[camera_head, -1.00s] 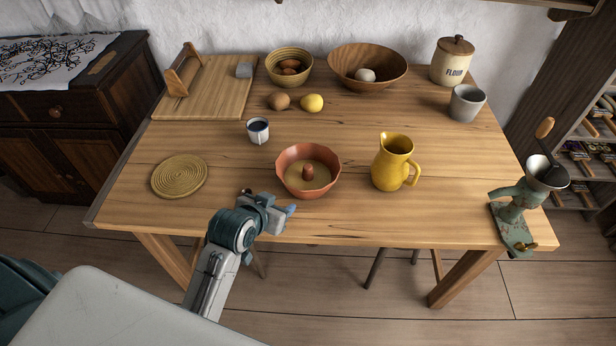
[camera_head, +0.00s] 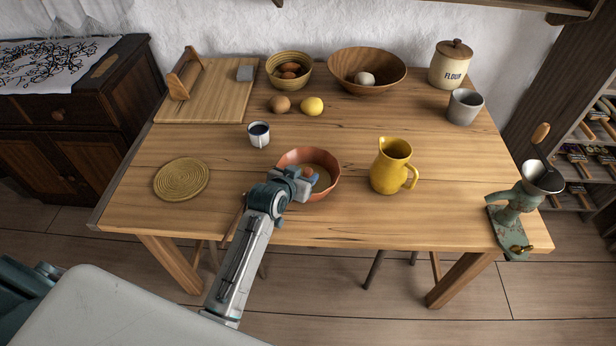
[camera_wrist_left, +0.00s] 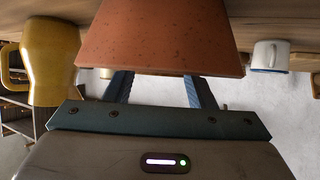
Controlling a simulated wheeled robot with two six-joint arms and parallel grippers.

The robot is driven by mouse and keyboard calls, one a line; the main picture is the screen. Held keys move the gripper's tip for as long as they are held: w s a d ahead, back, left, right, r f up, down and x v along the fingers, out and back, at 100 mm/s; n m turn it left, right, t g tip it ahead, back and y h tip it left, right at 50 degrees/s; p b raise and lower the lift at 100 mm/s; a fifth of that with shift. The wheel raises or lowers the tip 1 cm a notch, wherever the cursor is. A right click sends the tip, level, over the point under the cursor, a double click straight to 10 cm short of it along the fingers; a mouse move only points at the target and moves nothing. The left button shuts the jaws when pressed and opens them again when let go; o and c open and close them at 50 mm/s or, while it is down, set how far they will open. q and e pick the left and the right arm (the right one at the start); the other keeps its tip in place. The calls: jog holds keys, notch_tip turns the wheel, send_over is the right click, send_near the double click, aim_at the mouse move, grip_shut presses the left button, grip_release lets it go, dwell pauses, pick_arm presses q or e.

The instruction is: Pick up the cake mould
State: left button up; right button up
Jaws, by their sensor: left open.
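The cake mould (camera_head: 326,187) is a terracotta fluted bowl with a central cone, upright near the table's front edge. In the head view my left gripper (camera_head: 307,178) is over its near-left side and hides part of the rim and the cone. In the left wrist view the mould's wall (camera_wrist_left: 160,38) fills the top middle, right by the fingertips. My left gripper (camera_wrist_left: 159,90) is open, its two fingers apart with the mould's edge covering their tips. I cannot tell whether they touch it. My right gripper is not in view.
A yellow jug (camera_head: 391,170) stands close to the mould's right, and an enamel mug (camera_head: 259,134) behind it to the left. A woven mat (camera_head: 181,179) lies left. A potato (camera_head: 280,104) and a lemon (camera_head: 312,106) lie farther back. A grinder (camera_head: 518,207) is clamped at the right edge.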

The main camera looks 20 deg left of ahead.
pick_arm(q)
jog(key=shift+x, duration=1)
grip_shut()
jog(key=shift+r, duration=0.1)
jog(key=shift+r, duration=0.1)
